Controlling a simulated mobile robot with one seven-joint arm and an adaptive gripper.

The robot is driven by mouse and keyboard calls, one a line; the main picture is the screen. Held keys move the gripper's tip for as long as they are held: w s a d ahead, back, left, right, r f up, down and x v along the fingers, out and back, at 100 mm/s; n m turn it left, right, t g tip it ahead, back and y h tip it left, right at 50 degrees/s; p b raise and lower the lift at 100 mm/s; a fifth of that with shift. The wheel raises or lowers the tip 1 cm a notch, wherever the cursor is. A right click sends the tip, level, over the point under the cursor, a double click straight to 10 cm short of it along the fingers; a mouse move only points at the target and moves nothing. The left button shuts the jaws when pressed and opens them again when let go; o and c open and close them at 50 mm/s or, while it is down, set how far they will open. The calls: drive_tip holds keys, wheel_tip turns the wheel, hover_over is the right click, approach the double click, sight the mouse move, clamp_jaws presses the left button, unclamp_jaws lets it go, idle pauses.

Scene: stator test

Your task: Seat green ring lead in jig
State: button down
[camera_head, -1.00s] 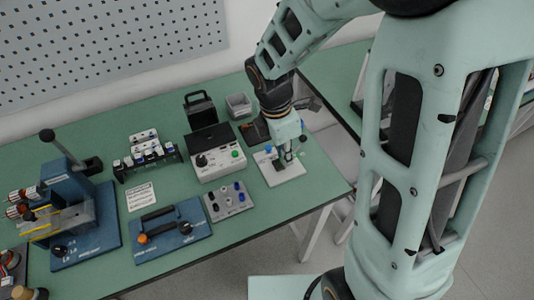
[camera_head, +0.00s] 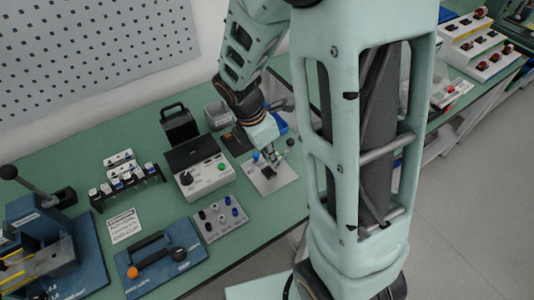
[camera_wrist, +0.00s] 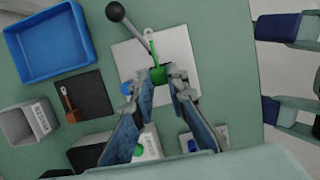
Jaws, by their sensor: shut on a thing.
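My gripper (camera_wrist: 159,75) is shut on the green ring lead (camera_wrist: 158,73). The lead's thin green wire runs up the picture from the fingertips, with a small pale end (camera_wrist: 148,34) over the white jig plate (camera_wrist: 182,48). A black ball-ended lever (camera_wrist: 115,12) reaches over the jig's edge. I cannot tell whether the lead touches the jig. In the head view my gripper (camera_head: 269,161) is low over the white jig plate (camera_head: 286,173), and its fingertips and the lead are too small to make out clearly.
A blue tray (camera_wrist: 50,40), a dark mat (camera_wrist: 91,98) with a brown-handled tool and a grey bin (camera_wrist: 22,126) lie left of the jig. In the head view, a tester box (camera_head: 207,180) and a jack panel (camera_head: 221,218) stand left of it. The bench edge is close on the right.

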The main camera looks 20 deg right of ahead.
sight(269, 174)
wheel_tip(269, 174, down, 3)
drive_tip(key=b, duration=0.2)
drive_tip(key=shift+f+b, duration=0.15)
drive_tip(key=shift+b, duration=0.15)
drive_tip(key=shift+r+p, duration=0.3)
drive_tip(key=shift+f, duration=0.1)
drive_tip(key=shift+f, duration=0.95)
idle(1.0)
drive_tip(key=c, duration=1.8)
unclamp_jaws()
